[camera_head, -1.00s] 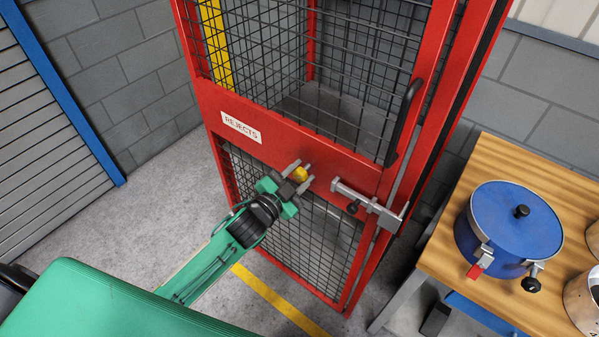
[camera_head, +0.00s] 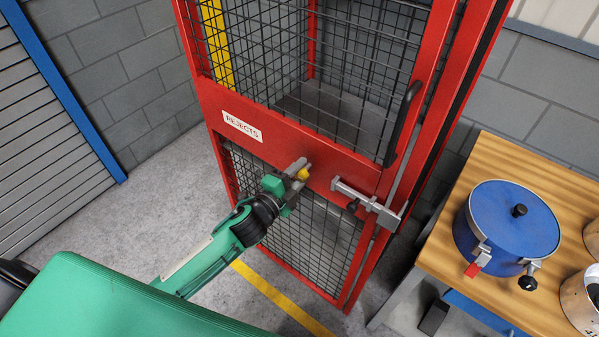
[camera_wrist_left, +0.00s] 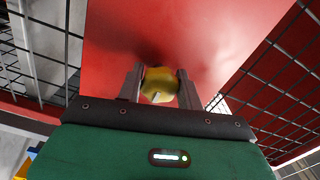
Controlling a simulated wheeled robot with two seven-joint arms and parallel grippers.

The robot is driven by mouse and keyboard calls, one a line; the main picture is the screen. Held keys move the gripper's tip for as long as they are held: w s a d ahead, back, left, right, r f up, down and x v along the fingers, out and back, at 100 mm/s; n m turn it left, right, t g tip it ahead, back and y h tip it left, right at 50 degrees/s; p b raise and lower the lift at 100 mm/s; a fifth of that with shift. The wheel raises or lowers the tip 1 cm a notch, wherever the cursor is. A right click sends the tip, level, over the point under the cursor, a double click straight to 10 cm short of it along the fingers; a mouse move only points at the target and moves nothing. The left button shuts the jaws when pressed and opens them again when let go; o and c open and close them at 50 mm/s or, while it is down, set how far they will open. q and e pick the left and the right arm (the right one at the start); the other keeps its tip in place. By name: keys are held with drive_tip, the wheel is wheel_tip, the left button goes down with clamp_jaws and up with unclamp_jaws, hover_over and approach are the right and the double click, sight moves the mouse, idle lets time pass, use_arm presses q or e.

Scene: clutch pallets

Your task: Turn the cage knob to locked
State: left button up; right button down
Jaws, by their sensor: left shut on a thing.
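The red mesh cage (camera_head: 330,160) stands in the middle of the head view with its door closed. A small yellow knob (camera_head: 303,174) sits on the cage's red cross panel. My left gripper (camera_head: 301,172) is at the knob, with its fingers pointing at the panel. In the left wrist view the two fingers (camera_wrist_left: 160,86) are shut on the yellow knob (camera_wrist_left: 159,80), one on each side. A small pale mark shows on the knob's face. Which setting the knob points to cannot be told. My right gripper is not in view.
A grey slide bolt (camera_head: 368,203) sits on the door to the right of the knob, below a black handle (camera_head: 405,118). A wooden table (camera_head: 450,240) with a blue lidded pot (camera_head: 507,230) stands at the right. A "REJECTS" label (camera_head: 242,126) is left of the knob.

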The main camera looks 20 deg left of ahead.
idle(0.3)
use_arm(q)
drive_tip(key=o, duration=1)
drive_tip(key=shift+s+a, duration=0.1)
drive_tip(key=shift+s, duration=0.15)
drive_tip(key=shift+b+v, duration=2.15)
drive_tip(key=shift+v, duration=4.5)
drive_tip(key=shift+r, duration=0.1)
